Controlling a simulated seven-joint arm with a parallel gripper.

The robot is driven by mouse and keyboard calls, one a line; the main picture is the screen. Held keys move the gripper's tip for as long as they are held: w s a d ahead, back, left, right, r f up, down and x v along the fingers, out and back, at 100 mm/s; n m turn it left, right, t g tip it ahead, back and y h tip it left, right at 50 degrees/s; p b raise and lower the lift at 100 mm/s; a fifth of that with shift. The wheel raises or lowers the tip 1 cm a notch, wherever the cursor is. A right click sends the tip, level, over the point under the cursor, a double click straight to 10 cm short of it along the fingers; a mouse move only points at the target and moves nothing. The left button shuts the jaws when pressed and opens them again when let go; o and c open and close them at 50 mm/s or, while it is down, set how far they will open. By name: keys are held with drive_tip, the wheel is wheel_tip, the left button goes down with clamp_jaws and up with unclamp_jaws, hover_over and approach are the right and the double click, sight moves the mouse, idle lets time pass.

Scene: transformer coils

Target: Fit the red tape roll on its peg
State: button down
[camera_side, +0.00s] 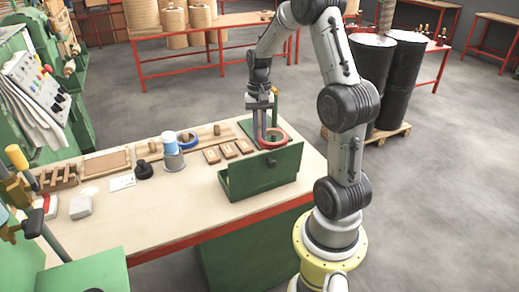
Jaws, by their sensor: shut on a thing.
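The red tape roll (284,138) is a ring near the far right of the bench, just behind the raised green panel of a box. My gripper (262,138) points straight down and is shut on the roll's left side. A green upright post (275,101), which looks like the peg, rises behind the roll from a green base plate (247,126). The roll appears low and in front of the post. I cannot tell whether the post passes through the ring, as the fingers and the near rim hide part of it.
The green box (265,172) stands close in front of the roll. Small wooden blocks (228,150) lie left of it. A blue ring (188,140), a blue-and-grey cup (172,155) and a black knob-like part (144,170) stand further left. The bench front (170,215) is clear.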

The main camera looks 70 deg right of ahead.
wheel_tip(320, 180, up, 4)
drive_tip(key=shift+r, duration=0.1)
drive_tip(key=n, duration=0.2)
drive_tip(key=shift+r+n, duration=0.15)
drive_tip(key=shift+n, duration=0.15)
drive_tip(key=shift+w+d+r+n, duration=0.2)
drive_tip(key=shift+d+r+n, duration=0.05)
drive_tip(key=shift+n, duration=0.55)
drive_tip(key=w+d+f+n+h, duration=0.1)
drive_tip(key=w+d+n, duration=0.65)
drive_tip(key=n, duration=0.45)
drive_tip(key=w+d+n+h, duration=0.2)
drive_tip(key=w+d+n, duration=0.6)
drive_tip(key=n, duration=0.5)
drive_tip(key=shift+n, duration=0.3)
drive_tip(key=shift+w+f, duration=0.7)
drive_tip(key=shift+f, duration=1.25)
drive_tip(key=shift+w+f, duration=0.7)
drive_tip(key=shift+f, duration=1.2)
drive_tip(key=shift+w+f, duration=0.7)
drive_tip(key=shift+f, duration=1.25)
drive_tip(key=shift+f, duration=0.15)
